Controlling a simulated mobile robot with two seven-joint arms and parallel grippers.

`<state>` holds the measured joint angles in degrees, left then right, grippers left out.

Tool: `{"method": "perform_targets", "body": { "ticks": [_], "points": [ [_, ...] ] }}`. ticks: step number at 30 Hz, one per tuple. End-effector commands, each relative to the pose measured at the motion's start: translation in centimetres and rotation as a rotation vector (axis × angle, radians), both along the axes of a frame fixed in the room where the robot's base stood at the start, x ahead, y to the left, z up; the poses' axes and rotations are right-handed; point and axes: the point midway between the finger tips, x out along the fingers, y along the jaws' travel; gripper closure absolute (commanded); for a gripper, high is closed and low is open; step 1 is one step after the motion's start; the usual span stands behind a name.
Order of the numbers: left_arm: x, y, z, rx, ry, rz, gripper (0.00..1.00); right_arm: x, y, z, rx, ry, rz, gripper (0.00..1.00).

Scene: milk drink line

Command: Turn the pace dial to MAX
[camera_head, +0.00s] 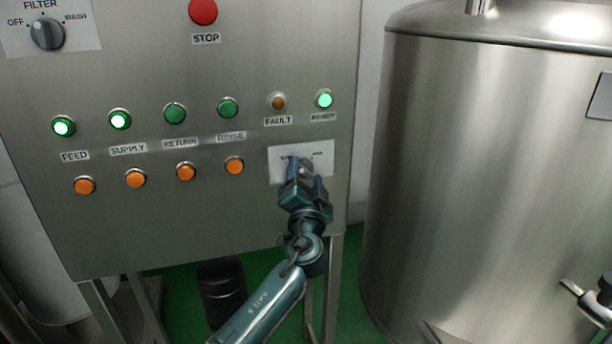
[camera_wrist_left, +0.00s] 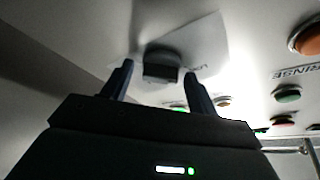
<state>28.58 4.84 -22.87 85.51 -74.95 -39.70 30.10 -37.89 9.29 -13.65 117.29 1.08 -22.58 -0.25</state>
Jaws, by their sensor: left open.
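The pace dial is a dark knob on a white label plate (camera_head: 322,153) at the lower right of the steel panel. In the head view my left gripper covers most of the dial, and the label is largely hidden. In the left wrist view the dial (camera_wrist_left: 162,64) sits between the two fingertips of my left gripper (camera_wrist_left: 159,76), which is open, with a finger on either side. I cannot tell whether the fingers touch the knob or which way it points. My left gripper (camera_head: 305,175) also shows in the head view, right in front of the plate.
Lit green FEED (camera_head: 63,126) and SUPPLY (camera_head: 120,119) lamps, orange buttons (camera_head: 186,172) and a red STOP button (camera_head: 203,11) are on the panel. A FILTER dial (camera_head: 47,34) is at upper left. A steel tank (camera_head: 470,180) stands to the right.

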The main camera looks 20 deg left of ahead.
Motion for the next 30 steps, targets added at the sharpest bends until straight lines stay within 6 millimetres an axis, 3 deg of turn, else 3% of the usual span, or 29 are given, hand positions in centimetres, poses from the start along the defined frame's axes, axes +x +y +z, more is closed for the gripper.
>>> {"method": "perform_targets", "body": {
  "ticks": [3,17,30],
  "points": [
    [0.0,0.0,0.0,0.0,0.0,0.0,0.43,0.0,0.0,0.0,-0.001,0.0,-0.001,1.0],
    [0.0,0.0,0.0,0.0,0.0,0.0,0.79,0.1,0.1,0.4,0.003,-0.009,0.0,1.0],
    [-0.1,0.0,0.4,0.094,0.063,-0.001,0.79,-0.5,-0.2,1.1,-0.003,0.02,-0.008,1.0]
  ]
}}
